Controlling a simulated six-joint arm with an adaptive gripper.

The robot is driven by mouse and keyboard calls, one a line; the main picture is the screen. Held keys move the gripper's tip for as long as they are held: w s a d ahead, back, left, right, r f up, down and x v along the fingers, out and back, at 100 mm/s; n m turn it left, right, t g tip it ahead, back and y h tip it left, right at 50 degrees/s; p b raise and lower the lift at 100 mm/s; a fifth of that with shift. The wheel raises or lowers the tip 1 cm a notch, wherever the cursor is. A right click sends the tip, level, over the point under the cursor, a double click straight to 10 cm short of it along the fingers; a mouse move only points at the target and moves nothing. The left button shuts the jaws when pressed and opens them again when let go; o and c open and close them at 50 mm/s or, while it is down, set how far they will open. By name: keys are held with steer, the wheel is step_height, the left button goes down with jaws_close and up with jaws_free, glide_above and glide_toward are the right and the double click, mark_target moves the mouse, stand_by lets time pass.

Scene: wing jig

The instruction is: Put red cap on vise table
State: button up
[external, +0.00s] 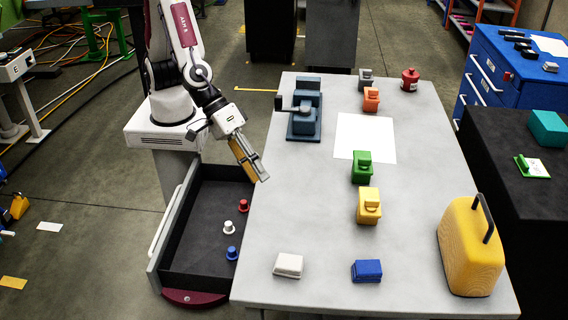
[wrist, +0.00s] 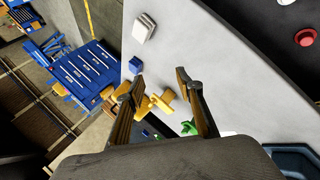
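The red cap (external: 244,205) sits in the dark open drawer, nearest the back of a row with a white and a blue cap. In the wrist view the red cap (wrist: 305,37) is at the upper right edge, well off to the side of the fingers. The grey vise table (external: 310,200) stands right of the drawer, with the blue-grey vise (external: 304,118) at its back left. My gripper (external: 262,176) hangs tilted above the table's left edge, above and apart from the cap. In the wrist view my gripper (wrist: 157,80) is open with nothing between its fingers.
The drawer (external: 182,245) also holds the white cap (external: 229,227) and blue cap (external: 232,253). Yellow (external: 368,206), green (external: 362,167) and orange (external: 371,99) blocks and a white sheet (external: 365,138) occupy the table's middle. Its left middle is clear.

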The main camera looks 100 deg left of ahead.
steer(key=s+f+n+y, duration=0.1)
steer(key=s+f+y, duration=0.15)
steer(key=f, duration=0.35)
steer(key=y, duration=0.8)
glide_toward(244, 205)
steer(key=shift+w+a, duration=0.7)
steer(key=shift+w, duration=0.3)
steer(key=shift+s+a+f+y, duration=0.1)
steer(key=shift+a+f+y, duration=0.15)
steer(key=shift+a, duration=0.2)
steer(key=shift+r, duration=0.1)
steer(key=shift+x, duration=1.25)
steer(key=shift+f, duration=0.2)
